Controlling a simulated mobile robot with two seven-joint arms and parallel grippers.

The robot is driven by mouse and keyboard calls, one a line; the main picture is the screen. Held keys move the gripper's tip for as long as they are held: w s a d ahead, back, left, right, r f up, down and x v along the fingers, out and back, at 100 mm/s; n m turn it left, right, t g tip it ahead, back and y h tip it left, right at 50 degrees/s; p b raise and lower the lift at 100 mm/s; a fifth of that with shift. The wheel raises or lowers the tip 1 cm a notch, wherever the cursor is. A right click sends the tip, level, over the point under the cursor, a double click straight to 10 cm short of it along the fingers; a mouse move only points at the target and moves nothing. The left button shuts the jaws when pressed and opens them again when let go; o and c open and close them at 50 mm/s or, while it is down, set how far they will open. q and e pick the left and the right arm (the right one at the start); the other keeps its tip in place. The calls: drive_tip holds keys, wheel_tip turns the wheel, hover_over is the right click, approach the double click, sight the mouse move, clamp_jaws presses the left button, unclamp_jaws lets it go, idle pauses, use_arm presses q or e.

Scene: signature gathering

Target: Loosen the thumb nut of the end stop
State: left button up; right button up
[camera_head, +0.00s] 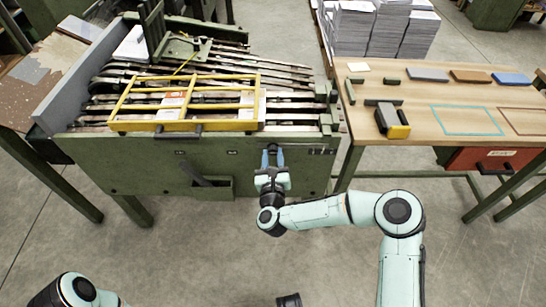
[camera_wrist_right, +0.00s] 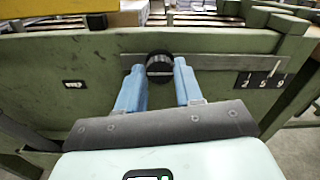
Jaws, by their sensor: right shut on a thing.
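The thumb nut (camera_wrist_right: 159,67) is a dark round knob on the green front panel of the machine. In the head view, my right gripper (camera_head: 272,155) reaches the panel near its right end. In the right wrist view, the blue fingers of my right gripper (camera_wrist_right: 160,80) stand on either side of the knob, shut on it. The fingers hide part of its sides. A plate with the digits 2, 5 and 9 and a pointer (camera_wrist_right: 262,80) lies right of the knob. My left gripper's fingers do not show.
A yellow guard frame (camera_head: 190,124) lies over the machine's rails. A small green box (camera_head: 212,187) sits on the panel front, left of my right gripper. A wooden table (camera_head: 440,90) with blocks and a yellow-black tool (camera_head: 392,122) stands at right. Paper stacks (camera_head: 372,28) stand behind.

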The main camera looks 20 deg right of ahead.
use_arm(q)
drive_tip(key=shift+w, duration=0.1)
use_arm(e)
drive_tip(key=n+p, duration=0.1)
drive_tip(key=n, duration=0.3)
drive_tip(key=n+p, duration=0.1)
drive_tip(key=n, duration=0.3)
drive_tip(key=shift+n, duration=0.4)
drive_tip(key=n, duration=0.4)
drive_tip(key=shift+f, duration=0.1)
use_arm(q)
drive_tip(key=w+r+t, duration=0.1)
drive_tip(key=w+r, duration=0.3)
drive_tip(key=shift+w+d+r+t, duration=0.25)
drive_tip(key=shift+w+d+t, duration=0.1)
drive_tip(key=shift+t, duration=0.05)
use_arm(e)
drive_tip(key=n, duration=0.5)
drive_tip(key=o, duration=1)
drive_tip(key=shift+o, duration=0.2)
